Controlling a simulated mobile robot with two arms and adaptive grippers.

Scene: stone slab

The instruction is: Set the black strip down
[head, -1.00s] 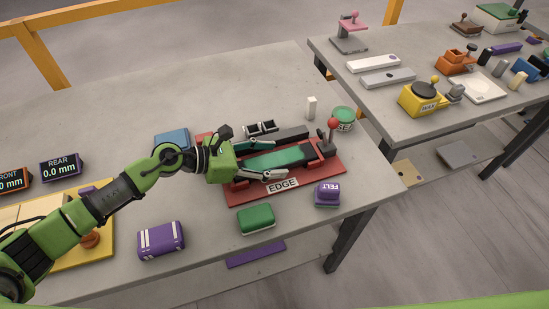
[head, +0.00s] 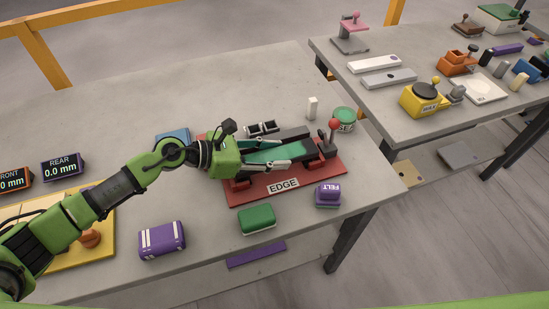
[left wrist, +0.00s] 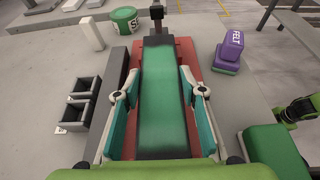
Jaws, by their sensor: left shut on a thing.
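The black strip (left wrist: 160,155) has a teal-green upper face and dark ends, and lies lengthwise between my left fingers. In the head view the strip (head: 272,151) is over the red EDGE base (head: 240,195). My left gripper (head: 283,152) is shut on it from both long sides. It also shows in the left wrist view (left wrist: 160,96), with a pale finger on each side. Whether the strip touches the base is hard to tell. The strip's near end is partly hidden by my gripper. My right gripper is not seen.
A red-knobbed lever (head: 333,125) stands at the base's right end. A purple FELT block (head: 328,193), a green block (head: 257,219) and a striped purple block (head: 162,239) are in front. A green tin (head: 344,116) and white block (head: 312,107) stand behind.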

